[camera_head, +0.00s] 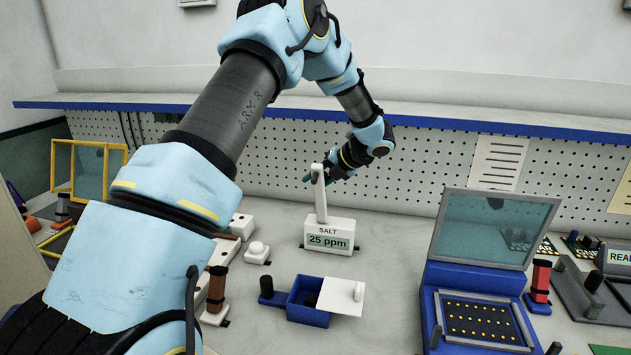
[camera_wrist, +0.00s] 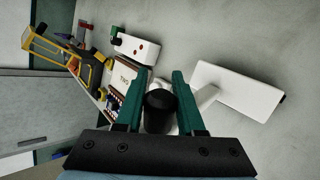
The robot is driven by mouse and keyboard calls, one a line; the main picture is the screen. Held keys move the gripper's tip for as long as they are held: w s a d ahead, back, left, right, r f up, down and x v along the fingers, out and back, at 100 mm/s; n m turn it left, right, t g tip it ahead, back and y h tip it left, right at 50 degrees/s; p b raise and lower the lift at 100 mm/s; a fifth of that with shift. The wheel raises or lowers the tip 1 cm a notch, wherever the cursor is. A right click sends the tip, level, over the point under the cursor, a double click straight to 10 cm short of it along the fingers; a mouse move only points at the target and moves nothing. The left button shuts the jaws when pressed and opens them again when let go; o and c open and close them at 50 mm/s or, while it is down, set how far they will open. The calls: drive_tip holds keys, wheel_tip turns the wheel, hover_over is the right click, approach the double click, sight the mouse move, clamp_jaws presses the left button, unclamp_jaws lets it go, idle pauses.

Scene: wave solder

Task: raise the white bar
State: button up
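The white bar (camera_head: 320,198) stands nearly upright, tilted slightly to the left, on a white box (camera_head: 340,235) labelled "SALT" and "25 ppm". In the wrist view, part of the bar (camera_wrist: 206,97) runs right toward the box (camera_wrist: 240,90). A dark round knob (camera_wrist: 160,108) at the bar's upper end lies between my gripper's green fingers. My gripper (camera_head: 322,174) is at the bar's top in the head view. The fingers partly hide the knob and bar.
A blue box (camera_head: 307,318) with a white lid stands in front of the salt box. A blue machine (camera_head: 478,318) with a raised lid stands to the right. A perforated wall (camera_head: 440,170) is close behind. Small fixtures (camera_head: 257,252) stand to the left.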

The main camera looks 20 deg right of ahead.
drive_tip(key=o, duration=0.4)
drive_tip(key=shift+w, duration=0.1)
drive_tip(key=shift+o, duration=0.2)
drive_tip(key=b+v, duration=0.4)
drive_tip(key=v, duration=0.6)
drive_tip(key=shift+s+d+r, duration=0.2)
drive_tip(key=shift+s+r, duration=0.05)
drive_tip(key=shift+s, duration=0.1)
